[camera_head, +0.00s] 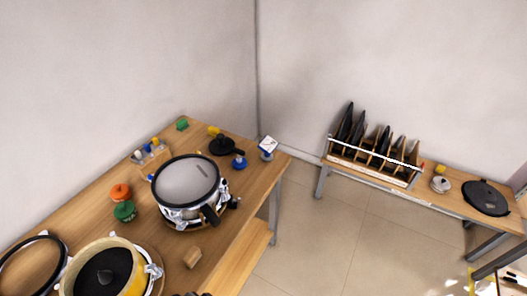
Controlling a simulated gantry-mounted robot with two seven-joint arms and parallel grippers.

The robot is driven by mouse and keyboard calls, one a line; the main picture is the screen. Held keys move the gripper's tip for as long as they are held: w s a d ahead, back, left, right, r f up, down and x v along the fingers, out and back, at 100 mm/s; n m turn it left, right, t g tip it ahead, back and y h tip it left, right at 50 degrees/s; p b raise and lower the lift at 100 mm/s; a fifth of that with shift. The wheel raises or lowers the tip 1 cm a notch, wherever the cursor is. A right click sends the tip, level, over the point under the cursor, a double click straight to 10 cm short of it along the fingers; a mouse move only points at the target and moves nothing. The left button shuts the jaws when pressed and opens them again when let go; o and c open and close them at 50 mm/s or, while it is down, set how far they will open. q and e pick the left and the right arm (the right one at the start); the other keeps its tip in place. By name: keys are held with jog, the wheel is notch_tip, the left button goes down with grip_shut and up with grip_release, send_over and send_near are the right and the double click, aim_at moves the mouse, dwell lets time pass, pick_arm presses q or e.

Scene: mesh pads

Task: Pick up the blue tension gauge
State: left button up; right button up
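A small blue round object with a raised top, which looks like the blue tension gauge (239,162), sits on the wooden table (262,172) near its far right end. It stands behind and to the right of a chrome drum with a grey head (187,182). It is apart from the drum and free on its near side. Neither gripper can be made out in the head view. A small dark shape at the bottom edge is too cut off to identify.
A black round object (222,146) and a white-faced device (267,147) flank the gauge. Orange (120,193) and green (125,211) items, a wooden block (192,257) and a yellow drum (132,279) are nearer. A rack (372,160) stands on a separate bench at right.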

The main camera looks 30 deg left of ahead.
pick_arm(q)
jog(key=shift+a, duration=0.15)
jog(key=o, duration=0.3)
dwell(0.3)
